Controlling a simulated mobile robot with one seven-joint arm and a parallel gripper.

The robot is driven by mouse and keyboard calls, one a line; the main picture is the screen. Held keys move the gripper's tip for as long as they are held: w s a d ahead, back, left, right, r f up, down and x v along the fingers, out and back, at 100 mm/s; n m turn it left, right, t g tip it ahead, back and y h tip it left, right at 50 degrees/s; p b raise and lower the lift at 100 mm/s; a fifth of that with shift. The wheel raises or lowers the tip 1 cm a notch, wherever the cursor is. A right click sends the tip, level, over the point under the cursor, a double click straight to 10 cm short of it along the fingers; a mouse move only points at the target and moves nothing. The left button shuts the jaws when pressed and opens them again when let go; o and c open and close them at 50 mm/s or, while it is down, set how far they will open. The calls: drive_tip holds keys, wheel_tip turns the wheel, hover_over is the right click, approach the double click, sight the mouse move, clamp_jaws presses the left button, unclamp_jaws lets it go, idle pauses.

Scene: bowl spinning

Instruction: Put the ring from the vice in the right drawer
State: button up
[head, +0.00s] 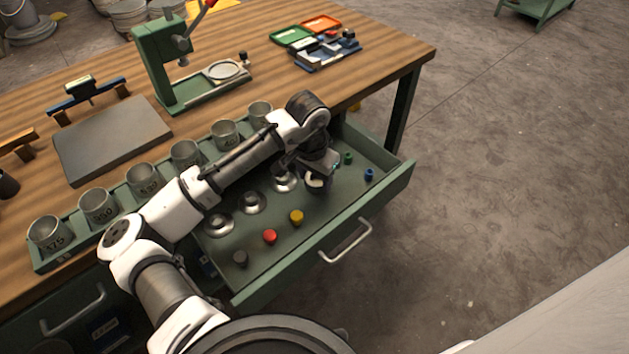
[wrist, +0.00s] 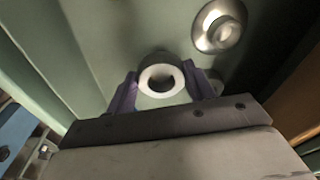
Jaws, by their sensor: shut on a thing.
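The ring (wrist: 162,93) is pale, nearly white, and sits between the two purple fingertips of my gripper (wrist: 160,88) in the wrist view. My gripper is shut on it. In the head view my gripper (head: 316,178) is over the inside of the open right drawer (head: 336,232), towards its right part. A pale bit of the ring (head: 316,183) shows below the fingers there. The drawer floor shows behind the ring in the wrist view; whether the ring touches it I cannot tell.
The drawer holds silver knobbed discs (head: 220,224) and several coloured knobs, among them red (head: 269,237) and yellow (head: 296,217). Numbered metal cups (head: 97,208) line the workbench edge (head: 385,75) behind. A green press (head: 165,60) stands further back. The left drawer's handle (head: 73,311) is below.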

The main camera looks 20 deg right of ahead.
sight(311, 184)
drive_tip(key=shift+f, duration=1.15)
drive_tip(key=shift+f, duration=0.1)
drive_tip(key=o, duration=1.2)
wheel_tip(311, 184, up, 12)
drive_tip(key=a+b, duration=0.1)
drive_tip(key=shift+s, duration=0.4)
